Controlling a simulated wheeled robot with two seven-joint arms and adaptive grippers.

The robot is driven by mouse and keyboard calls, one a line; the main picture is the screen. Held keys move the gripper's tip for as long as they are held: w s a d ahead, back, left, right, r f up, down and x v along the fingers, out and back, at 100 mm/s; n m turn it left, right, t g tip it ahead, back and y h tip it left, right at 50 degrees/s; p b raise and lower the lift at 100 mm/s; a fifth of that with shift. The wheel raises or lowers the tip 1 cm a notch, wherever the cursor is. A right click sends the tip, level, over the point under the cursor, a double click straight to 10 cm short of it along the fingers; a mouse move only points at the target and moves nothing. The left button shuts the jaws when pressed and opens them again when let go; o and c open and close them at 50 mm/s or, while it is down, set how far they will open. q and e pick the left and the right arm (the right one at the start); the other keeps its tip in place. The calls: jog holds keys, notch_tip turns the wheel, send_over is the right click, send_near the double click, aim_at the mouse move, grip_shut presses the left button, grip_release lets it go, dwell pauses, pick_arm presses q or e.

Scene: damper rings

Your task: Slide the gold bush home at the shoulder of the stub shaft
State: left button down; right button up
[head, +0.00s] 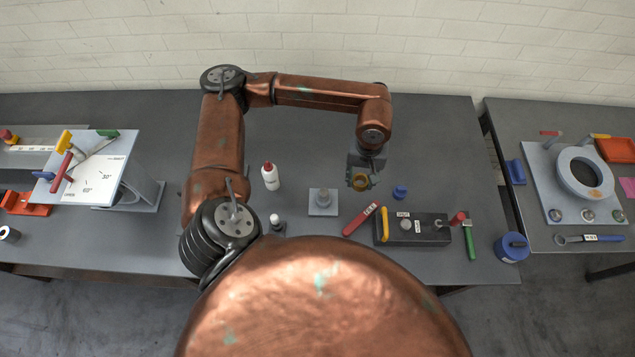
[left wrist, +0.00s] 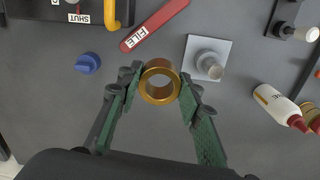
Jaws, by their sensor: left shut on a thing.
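My left gripper (head: 360,182) is shut on the gold bush (head: 361,181) and holds it above the table, to the right of the stub shaft. In the left wrist view the bush (left wrist: 161,72) is a short ring, with a green-padded finger on each side; its bore faces the camera and shows bare table through it. The stub shaft (head: 323,197) is a grey stepped post standing on a pale square plate (head: 312,209). In the left wrist view the shaft (left wrist: 209,64) is bare, up and right of the bush and apart from it. My right gripper is not in view.
A red file (head: 361,219) lies between the plate and a dark block (head: 425,228) with a yellow handle. A blue knob (head: 400,192) stands near the held bush.

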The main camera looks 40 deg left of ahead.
pick_arm(q)
jog(key=n+p, duration=0.1)
jog(key=n, duration=0.2)
jog(key=a+f+n, duration=0.1)
jog(key=n, duration=0.3)
jog(key=a+n+p, duration=0.1)
jog(key=n, duration=0.2)
jog(key=shift+s+f+n+p, duration=0.2)
jog(key=shift+s+n+p, duration=0.1)
jog(key=shift+s, duration=0.05)
jog(key=s+a+f+n+p, duration=0.1)
jog(key=a+n+p, duration=0.1)
jog(key=n, duration=0.6)
jog(key=s+a+f+n+p, duration=0.1)
jog(key=a+n+p, duration=0.1)
jog(key=n, duration=0.7)
jog(key=s+a+f+n+p, duration=0.2)
jog(key=n, duration=0.7)
jog(key=shift+s, duration=0.1)
jog(key=n, duration=0.2)
jog(key=n+p, duration=0.1)
jog(key=shift+s+a+f+n, duration=0.3)
jog(key=shift+s+a+n, duration=0.05)
jog(key=shift+a+n, duration=0.05)
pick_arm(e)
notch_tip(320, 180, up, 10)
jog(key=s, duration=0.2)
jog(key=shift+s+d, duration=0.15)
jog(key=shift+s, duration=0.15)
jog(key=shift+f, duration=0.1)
